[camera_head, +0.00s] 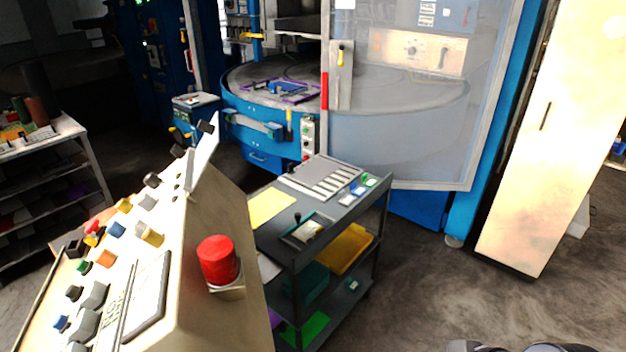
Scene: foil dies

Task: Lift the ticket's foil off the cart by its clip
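The dark grey cart (293,262) stands in the middle, partly behind a control console. A flat yellow sheet (270,207) lies on its top. A grey slotted plate (322,177) lies at the top's far end, with small blue, green and white pieces beside it; they are too small to tell whether any is a clip. A yellow item (346,248) and a dark green one (305,284) are on the middle shelf, a bright green sheet (303,330) on the lowest. I cannot make out a ticket or which sheet is its foil. Neither gripper shows clearly.
The beige console (215,200) with a red button (217,260) blocks the cart's near left side. A blue machine with a round table (262,75) and a clear door (400,140) stands behind. Open floor (430,285) lies right of the cart.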

